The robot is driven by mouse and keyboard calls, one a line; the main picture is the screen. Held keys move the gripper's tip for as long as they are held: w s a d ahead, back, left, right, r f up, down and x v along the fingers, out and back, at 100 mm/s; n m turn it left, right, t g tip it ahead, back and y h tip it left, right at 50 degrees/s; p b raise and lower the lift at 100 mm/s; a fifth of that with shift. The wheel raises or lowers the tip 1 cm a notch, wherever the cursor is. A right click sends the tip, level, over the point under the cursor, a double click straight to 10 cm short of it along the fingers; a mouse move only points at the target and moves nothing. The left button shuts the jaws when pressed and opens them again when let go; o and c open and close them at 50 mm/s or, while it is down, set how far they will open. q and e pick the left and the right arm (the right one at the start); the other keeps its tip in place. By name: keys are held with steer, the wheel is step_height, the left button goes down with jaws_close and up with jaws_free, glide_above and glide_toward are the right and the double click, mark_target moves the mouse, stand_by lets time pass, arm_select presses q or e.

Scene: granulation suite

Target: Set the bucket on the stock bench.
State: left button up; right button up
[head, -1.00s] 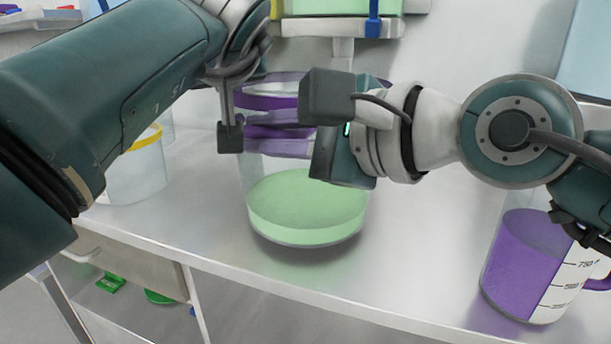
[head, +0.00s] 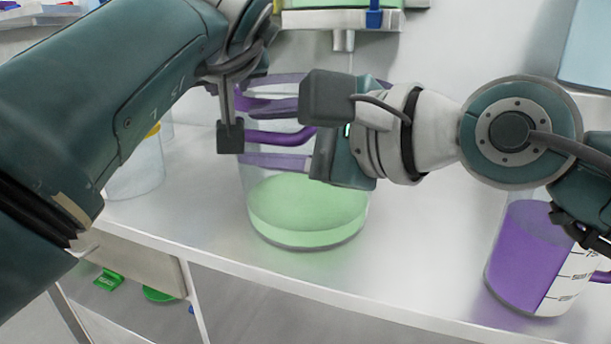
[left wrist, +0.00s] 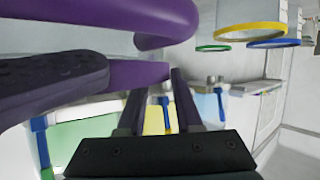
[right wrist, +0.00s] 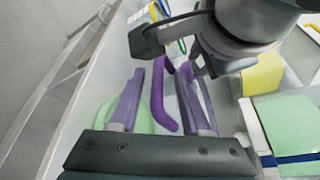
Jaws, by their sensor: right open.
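The clear bucket (head: 306,212) with pale green contents and a purple rim and handle is over the pale bench (head: 420,275); I cannot tell for sure whether its base touches. My right gripper (head: 262,134) is open, its two fingers above and below the purple handle (head: 285,138). In the right wrist view the handle (right wrist: 160,97) runs between the spread fingers (right wrist: 163,98) with gaps on both sides. My left gripper shows in the left wrist view (left wrist: 158,95), its fingertips close by the purple handle (left wrist: 142,74). Whether they close on it is unclear.
A jug with purple contents (head: 527,260) stands at the right near the bench's front edge. A clear container with a yellow rim (head: 140,168) stands at the left, partly behind my left arm. A nozzle (head: 344,42) hangs behind the bucket. An open shelf lies below the bench.

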arm_select(q)
steer(key=shift+v, duration=2.95)
arm_select(e)
steer(key=v, duration=1.2)
steer(key=shift+r, duration=0.1)
